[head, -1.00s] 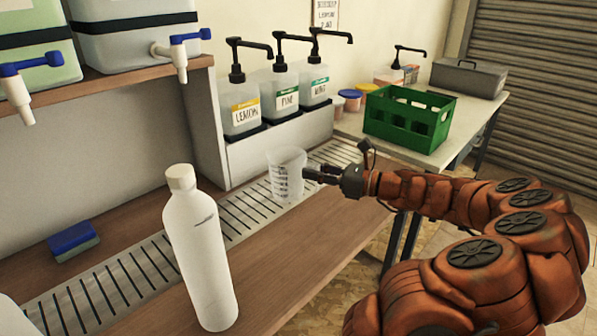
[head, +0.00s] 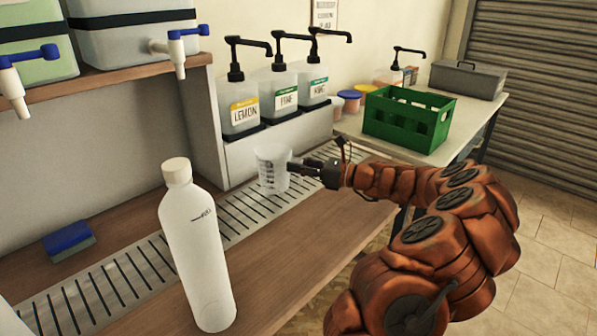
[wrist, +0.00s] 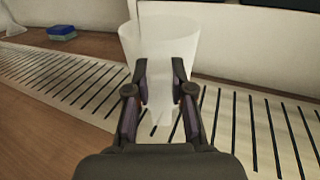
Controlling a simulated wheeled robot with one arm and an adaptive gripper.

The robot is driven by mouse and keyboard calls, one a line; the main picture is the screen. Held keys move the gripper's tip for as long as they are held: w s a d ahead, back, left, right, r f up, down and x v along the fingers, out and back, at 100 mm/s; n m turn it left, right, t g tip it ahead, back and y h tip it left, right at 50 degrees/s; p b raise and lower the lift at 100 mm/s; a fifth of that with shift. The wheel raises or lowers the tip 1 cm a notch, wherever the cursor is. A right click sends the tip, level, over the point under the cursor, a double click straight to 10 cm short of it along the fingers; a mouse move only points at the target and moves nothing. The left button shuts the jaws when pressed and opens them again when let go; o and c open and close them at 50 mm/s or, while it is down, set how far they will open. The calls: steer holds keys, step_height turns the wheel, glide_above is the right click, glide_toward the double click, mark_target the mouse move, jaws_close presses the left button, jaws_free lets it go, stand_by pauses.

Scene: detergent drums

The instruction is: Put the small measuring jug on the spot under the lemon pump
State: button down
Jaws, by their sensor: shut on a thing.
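The small measuring jug (head: 272,170) is clear plastic with dark marks and stands upright at the slotted drain strip, in front of the pump shelf. My gripper (head: 296,168) is shut on its right side. In the wrist view the jug (wrist: 160,45) is between the fingers of my gripper (wrist: 163,88). Whether its base touches the strip is hard to tell. The lemon pump (head: 239,103) is the leftmost of three pump bottles, with a yellow-edged label. Its black spout (head: 252,42) points right, above and behind the jug.
A blue sponge (head: 69,240) lies at left. The pine pump (head: 280,95) and a third pump (head: 314,85) stand beside lemon. A green crate (head: 408,118) sits on the back table.

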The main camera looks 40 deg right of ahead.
steer(key=shift+f, duration=0.6)
steer(key=c, duration=1)
jaws_free()
steer(key=shift+s+d+r, duration=0.15)
steer(key=shift+s+d, duration=0.05)
steer(key=shift+s, duration=0.15)
steer(key=p+v, duration=0.1)
steer(key=v, duration=1)
steer(key=shift+s+d+p, duration=0.1)
steer(key=shift+p, duration=0.25)
